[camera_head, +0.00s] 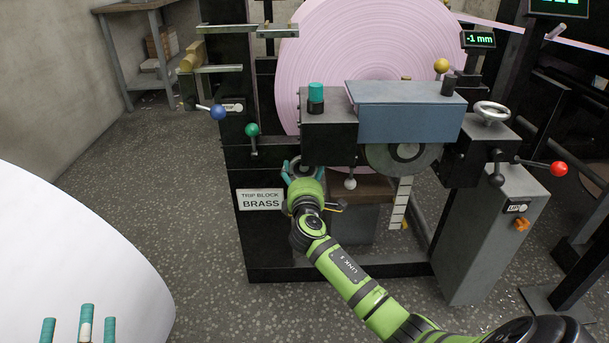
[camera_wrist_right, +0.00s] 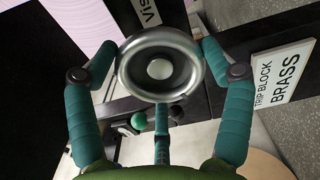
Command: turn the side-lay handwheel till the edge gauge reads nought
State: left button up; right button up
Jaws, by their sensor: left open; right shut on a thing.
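The edge gauge (camera_head: 478,39), a small dark display at the upper right of the head view, reads -1 mm in green. My right gripper (camera_head: 303,170) has its teal fingers shut on a round metal handwheel (camera_wrist_right: 159,69) at the front of the machine. In the right wrist view, fingers of the right gripper (camera_wrist_right: 160,75) lie on both sides of the rim and one lies below. No label naming this wheel is legible. My left gripper (camera_head: 80,328) is open and empty at the lower left, in front of a large white roll.
A second handwheel (camera_head: 492,112) sits on the machine's right side, near a red-knobbed lever (camera_head: 557,168). Blue (camera_head: 218,112) and green (camera_head: 252,130) knobs are at the left. A sign (camera_head: 261,200) reads TRIP BLOCK BRASS. A pink roll (camera_head: 370,45) stands behind.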

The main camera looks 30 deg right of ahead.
jog(key=shift+a+f+m+b, duration=0.15)
jog(key=shift+a+m+b, duration=0.2)
jog(key=shift+m, duration=0.65)
pick_arm(q)
jog(key=s+r+m+t+h, duration=0.1)
jog(key=s+r+t+h, duration=0.2)
jog(key=r, duration=0.2)
jog(key=shift+s+d+r, duration=0.25)
jog(key=shift+d, duration=0.2)
pick_arm(e)
jog(key=shift+w+m, duration=0.1)
jog(key=shift+m, duration=0.2)
jog(key=o, duration=1.1)
jog(key=shift+c, duration=0.2)
jog(key=shift+d, duration=0.15)
jog(key=v, duration=1.2)
